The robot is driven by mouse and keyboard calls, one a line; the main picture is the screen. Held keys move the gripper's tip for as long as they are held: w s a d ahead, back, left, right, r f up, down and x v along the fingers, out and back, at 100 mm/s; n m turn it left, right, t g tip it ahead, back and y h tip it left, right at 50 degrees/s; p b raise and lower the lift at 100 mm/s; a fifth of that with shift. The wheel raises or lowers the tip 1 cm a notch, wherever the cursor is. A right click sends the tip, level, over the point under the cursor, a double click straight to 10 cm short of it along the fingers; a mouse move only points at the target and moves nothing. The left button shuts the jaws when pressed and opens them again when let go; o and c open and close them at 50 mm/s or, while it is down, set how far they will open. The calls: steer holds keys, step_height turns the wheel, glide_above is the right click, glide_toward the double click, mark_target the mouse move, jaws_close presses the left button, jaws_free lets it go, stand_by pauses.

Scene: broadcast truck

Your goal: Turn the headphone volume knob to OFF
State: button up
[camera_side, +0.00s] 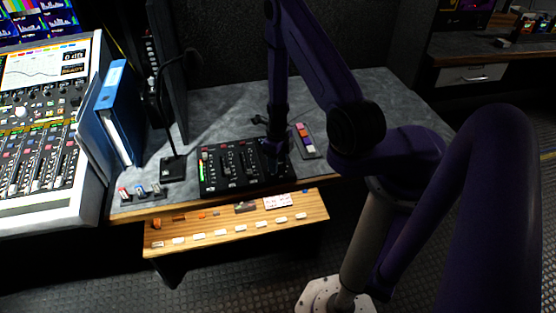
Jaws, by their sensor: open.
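A black control panel (230,178) with several sliders and small controls lies on the grey desk near its front edge. My gripper (276,163) points down over the right end of this panel. It is open, but its fingers are dark against the dark panel and small in the picture. I cannot tell whether they touch anything. I cannot make out the headphone volume knob or its marking; it may be hidden behind my gripper or too small to tell.
A gooseneck microphone (172,168) and a blue binder (115,112) stand left of the panel. A strip of coloured buttons (305,138) lies to the right. A wooden ledge (240,222) with small items juts out in front. The desk behind is mostly clear.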

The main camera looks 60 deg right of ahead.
jaws_close()
